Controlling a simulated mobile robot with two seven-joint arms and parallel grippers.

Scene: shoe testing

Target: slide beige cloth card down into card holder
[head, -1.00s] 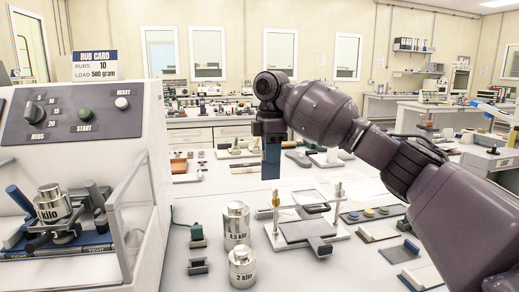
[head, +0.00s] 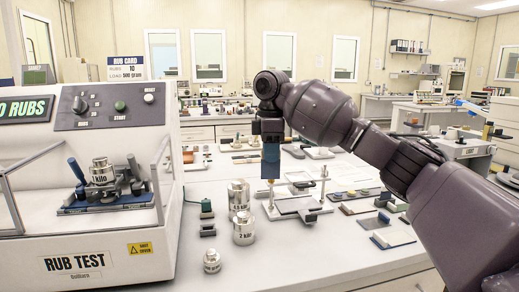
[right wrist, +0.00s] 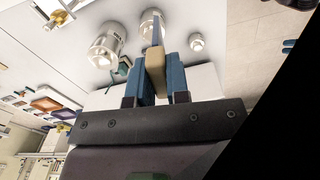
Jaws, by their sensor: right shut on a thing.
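My right gripper (head: 270,163) has blue fingers and hangs above the table, fingers pointing down. In the right wrist view it (right wrist: 158,80) is shut on a beige piece (right wrist: 155,62), which looks like the beige cloth card, with a thin edge showing beyond it. A small dark holder (head: 208,231) stands on the table to the left of the weights and looks empty. I cannot be sure it is the card holder. The gripper is apart from it, higher and to the right. My left gripper is not in view.
A rub test machine (head: 90,180) fills the left side. Metal weights (head: 239,196), (head: 243,229), (head: 212,261) stand near the holder. A green piece (head: 206,206) is behind it. A white stand (head: 290,209) is below the gripper. The table front is mostly clear.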

